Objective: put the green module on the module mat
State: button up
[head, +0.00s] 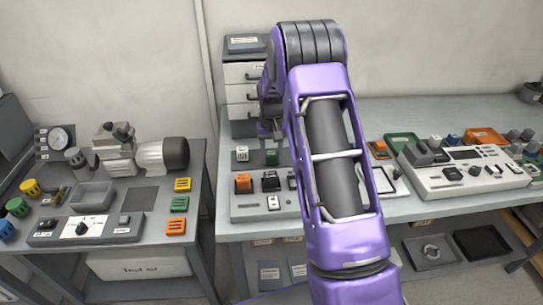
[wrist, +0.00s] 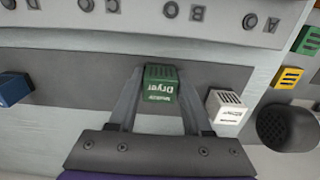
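The green module (head: 271,157), a small block lettered "Dryer", stands on the right-hand bench behind the lettered panel. In the wrist view the green module (wrist: 160,85) appears between my fingertips, on a dark grey strip (wrist: 95,75). My gripper (wrist: 162,78) is open and points down, with a finger to each side of the module. In the head view my gripper (head: 268,130) is above the module, partly hidden by my arm. A flat dark grey mat (head: 138,199) lies bare on the left bench; I cannot tell whether it is the module mat.
A white module (head: 241,154) stands left of the green one; it also shows in the wrist view (wrist: 227,108). A blue module (wrist: 14,88) is on the other side. The lettered panel (head: 250,208) holds orange and black blocks. Drawers (head: 242,85) stand behind. A gap separates the benches.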

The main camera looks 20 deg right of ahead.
aim_at(271, 153)
jog(key=o, duration=0.3)
jog(key=shift+r, duration=0.1)
notch_tip(271, 153, up, 12)
jog(key=shift+p, duration=0.3)
dwell(0.4)
